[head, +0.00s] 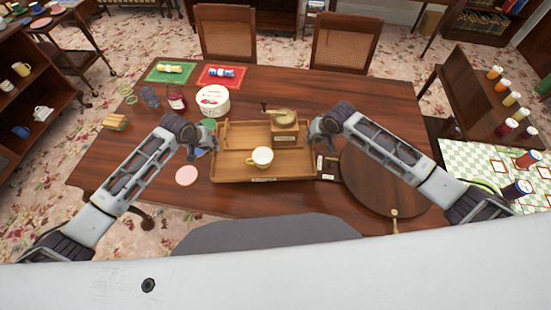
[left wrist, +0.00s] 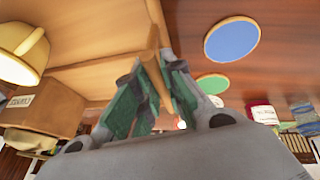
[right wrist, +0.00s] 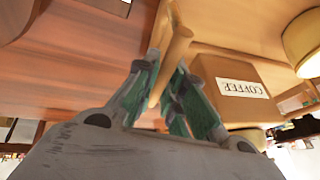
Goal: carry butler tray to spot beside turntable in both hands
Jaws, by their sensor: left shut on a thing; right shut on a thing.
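The butler tray (head: 232,163) is a light wooden tray at the middle of the dark wooden table (head: 330,88). On it are a cream-yellow cup (head: 262,157) and a coffee grinder (head: 285,133), both upright. My left gripper (head: 211,140) is shut on the tray's left end; in the left wrist view its fingers (left wrist: 155,78) pinch the wooden edge. My right gripper (head: 316,131) is shut on the right end; in the right wrist view its fingers (right wrist: 166,82) clasp a wooden bar. The turntable (head: 385,178) is a round dark disc right of the tray, partly under my right arm. I cannot tell whether the tray is raised.
Green (head: 170,71) and red (head: 222,76) mats with rolled napkins lie behind. A pink disc (head: 186,175) lies left of the tray. A small dark box (head: 328,168) sits between tray and turntable. The back right is bare.

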